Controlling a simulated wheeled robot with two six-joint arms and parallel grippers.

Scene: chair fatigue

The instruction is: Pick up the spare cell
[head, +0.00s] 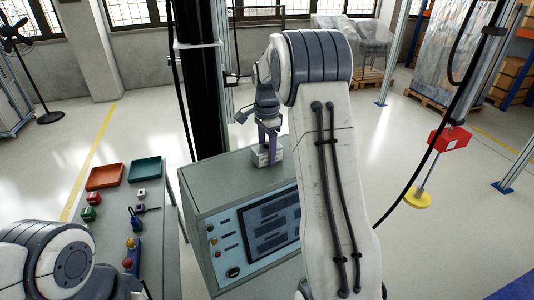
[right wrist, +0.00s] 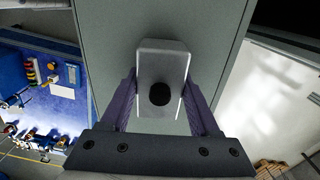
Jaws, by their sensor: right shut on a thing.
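The spare cell looks like a pale grey block (head: 262,157) at the back of the grey control cabinet's top (head: 215,178) in the head view. In the right wrist view the cell (right wrist: 163,62) is a silver-grey block with a black round knob facing the camera. My right gripper (head: 268,140) points down over the cabinet and is shut on the cell. Its purple fingers (right wrist: 160,84) press on the cell's two sides. I cannot tell whether the cell touches the cabinet top. My left gripper is out of view; only part of the left arm shows at lower left.
A bench (head: 152,240) left of the cabinet holds a red tray (head: 105,177), a green tray (head: 144,171) and several small parts. A dark column stands behind the cabinet. A red box (head: 449,139) and a yellow disc (head: 417,198) are at right. The cabinet top's front is clear.

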